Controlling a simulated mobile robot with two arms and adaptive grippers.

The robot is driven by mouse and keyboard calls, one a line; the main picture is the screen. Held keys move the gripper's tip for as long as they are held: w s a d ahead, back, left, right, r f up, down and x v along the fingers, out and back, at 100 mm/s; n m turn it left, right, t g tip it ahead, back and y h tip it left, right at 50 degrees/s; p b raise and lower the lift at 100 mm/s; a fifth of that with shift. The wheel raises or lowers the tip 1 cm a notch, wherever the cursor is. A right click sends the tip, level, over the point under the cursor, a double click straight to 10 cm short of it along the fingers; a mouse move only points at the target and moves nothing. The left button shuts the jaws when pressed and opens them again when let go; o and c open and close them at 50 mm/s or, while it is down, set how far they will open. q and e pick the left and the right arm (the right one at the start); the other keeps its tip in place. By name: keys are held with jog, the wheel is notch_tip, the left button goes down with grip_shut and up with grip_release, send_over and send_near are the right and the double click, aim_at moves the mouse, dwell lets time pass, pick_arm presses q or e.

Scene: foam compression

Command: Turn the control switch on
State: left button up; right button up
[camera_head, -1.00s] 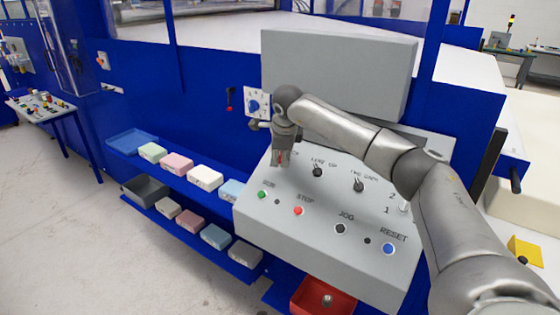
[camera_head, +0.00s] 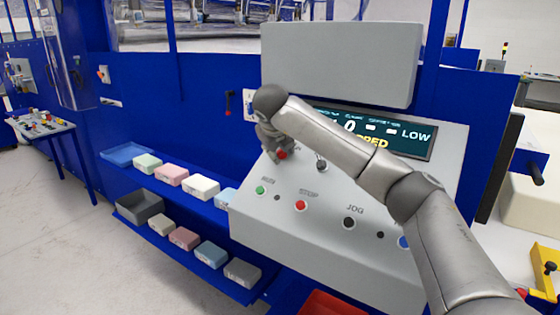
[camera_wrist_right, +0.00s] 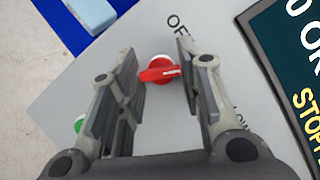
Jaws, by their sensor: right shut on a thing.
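The red control switch (camera_head: 282,154) is at the upper left of the sloped grey control panel (camera_head: 290,228). My left gripper is not in view.
A dark display (camera_head: 405,136) reads "LOW" and is partly covered by my right arm. Green (camera_head: 260,190), red (camera_head: 302,206) and black (camera_head: 349,222) buttons sit lower on the panel. Blue shelves with coloured blocks (camera_head: 204,187) stand at the left.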

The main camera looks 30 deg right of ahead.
jog(key=shift+m+h+b, duration=0.5)
jog(key=shift+m+b, duration=0.65)
jog(key=shift+m, duration=0.35)
jog(key=o, duration=1)
jog(key=shift+a+r, duration=0.15)
jog(key=v, duration=1.1)
jog(key=shift+s+a+r, duration=0.2)
